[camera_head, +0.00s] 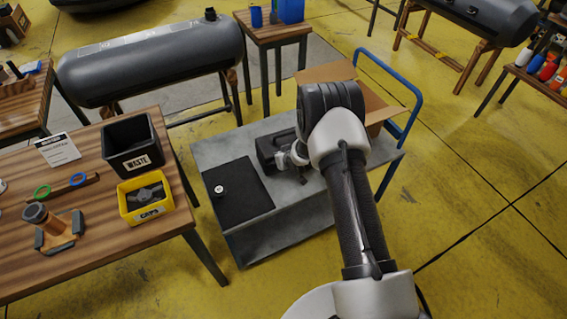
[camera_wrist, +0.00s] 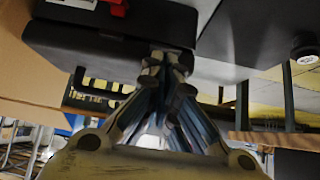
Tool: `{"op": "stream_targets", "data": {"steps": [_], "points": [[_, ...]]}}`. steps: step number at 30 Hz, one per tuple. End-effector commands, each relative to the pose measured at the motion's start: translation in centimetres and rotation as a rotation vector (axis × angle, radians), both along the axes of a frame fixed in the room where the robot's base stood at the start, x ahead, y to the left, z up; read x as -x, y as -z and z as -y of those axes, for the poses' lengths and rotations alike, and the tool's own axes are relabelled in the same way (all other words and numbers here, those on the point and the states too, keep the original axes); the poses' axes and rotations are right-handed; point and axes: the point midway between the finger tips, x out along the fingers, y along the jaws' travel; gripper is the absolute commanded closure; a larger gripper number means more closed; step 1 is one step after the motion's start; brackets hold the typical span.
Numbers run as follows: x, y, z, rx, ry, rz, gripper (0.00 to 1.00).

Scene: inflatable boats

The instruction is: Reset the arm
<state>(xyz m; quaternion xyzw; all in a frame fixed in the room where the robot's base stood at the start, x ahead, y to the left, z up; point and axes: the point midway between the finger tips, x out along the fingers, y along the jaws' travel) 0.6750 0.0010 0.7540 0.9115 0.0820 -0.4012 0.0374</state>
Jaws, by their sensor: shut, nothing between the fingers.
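My arm rises from the bottom right of the head view and bends over a grey cart (camera_head: 300,218). My gripper (camera_wrist: 168,62) shows in the wrist view with its fingertips together and nothing between them. The tips appear close to the edge of a black case (camera_wrist: 100,45); I cannot tell whether they touch it. In the head view the case (camera_head: 268,148) lies on the cart, and my wrist parts beside it partly hide it. The fingertips are not clear in the head view.
A black panel (camera_head: 238,187) with a white knob (camera_head: 219,189) lies on the cart's left. An open cardboard box (camera_head: 376,102) stands behind my arm. A wooden table at left holds a black waste bin (camera_head: 132,146) and a yellow caps bin (camera_head: 146,198). Yellow floor at right is clear.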

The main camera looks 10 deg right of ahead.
Motion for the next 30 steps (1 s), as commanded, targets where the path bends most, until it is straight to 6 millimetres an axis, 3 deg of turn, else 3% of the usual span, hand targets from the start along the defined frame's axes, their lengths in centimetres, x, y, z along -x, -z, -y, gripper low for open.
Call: {"op": "stream_targets", "data": {"steps": [1, 6, 12, 22, 26, 30], "points": [[0.8, -0.5, -0.1, -0.001, -0.001, -0.007, 1.0], [4.7, 1.2, 0.7, -0.002, 0.002, -0.006, 1.0], [7.8, 2.3, 1.3, -0.001, 0.001, -0.002, 1.0], [9.1, 2.6, 1.6, 0.0, 0.001, 0.002, 1.0], [8.2, 0.0, 1.9, 0.015, 0.006, 0.0, 1.0], [7.0, -6.5, 2.6, 0.049, 0.027, -0.021, 1.0]]}}
